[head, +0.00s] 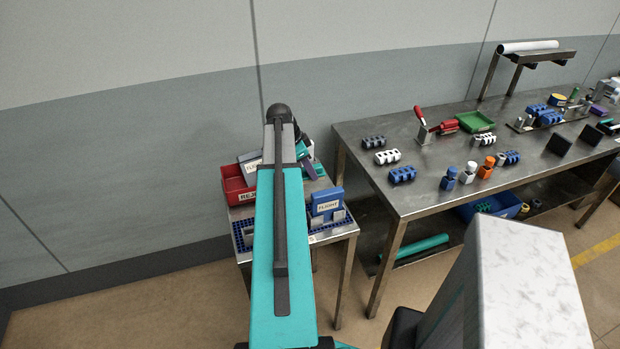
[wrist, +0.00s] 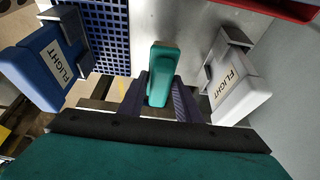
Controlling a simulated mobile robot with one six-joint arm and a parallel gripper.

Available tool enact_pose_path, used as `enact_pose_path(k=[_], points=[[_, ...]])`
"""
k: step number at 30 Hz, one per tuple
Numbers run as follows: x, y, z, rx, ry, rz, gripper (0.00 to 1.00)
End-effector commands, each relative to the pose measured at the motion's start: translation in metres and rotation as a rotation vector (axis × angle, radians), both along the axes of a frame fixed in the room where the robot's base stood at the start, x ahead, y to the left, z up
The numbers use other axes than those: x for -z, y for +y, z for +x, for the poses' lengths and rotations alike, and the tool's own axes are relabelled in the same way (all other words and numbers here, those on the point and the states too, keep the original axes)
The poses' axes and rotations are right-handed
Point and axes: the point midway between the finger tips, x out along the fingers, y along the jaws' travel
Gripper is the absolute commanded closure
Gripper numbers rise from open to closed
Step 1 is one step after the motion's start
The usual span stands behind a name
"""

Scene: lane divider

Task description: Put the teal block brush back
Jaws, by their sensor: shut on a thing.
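The teal block brush (wrist: 162,64) is in my gripper (wrist: 160,97), with one dark finger on each side of it in the wrist view. It sits over the gap between two labelled blocks, above a small metal table. I cannot tell whether it touches anything below. A blue block marked FLIGHT (wrist: 47,62) stands in a metal holder at left. A pale grey block marked FLIGHT (wrist: 234,88) stands in another holder at right. In the head view my own arm hides most of the gripper and brush.
A blue perforated mat (wrist: 98,30) lies on the small metal table (head: 343,230). A red bin (head: 234,186) stands at its back left. A larger steel bench (head: 430,185) with several blocks and tools is to the right. The wall is close behind.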

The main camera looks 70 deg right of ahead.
Motion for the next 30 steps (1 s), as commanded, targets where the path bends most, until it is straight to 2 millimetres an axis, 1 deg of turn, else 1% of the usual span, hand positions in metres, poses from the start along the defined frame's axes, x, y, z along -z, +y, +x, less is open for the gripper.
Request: enact_pose_path(k=[11,16,24,30], points=[[0.002,0.0,0.0,0.0,0.001,0.001,0.9],[0.013,0.0,0.0,0.0,0.001,0.002,0.9],[0.04,0.0,0.0,0.0,0.001,0.002,0.9],[0.046,0.0,0.0,0.0,0.0,0.0,0.9]])
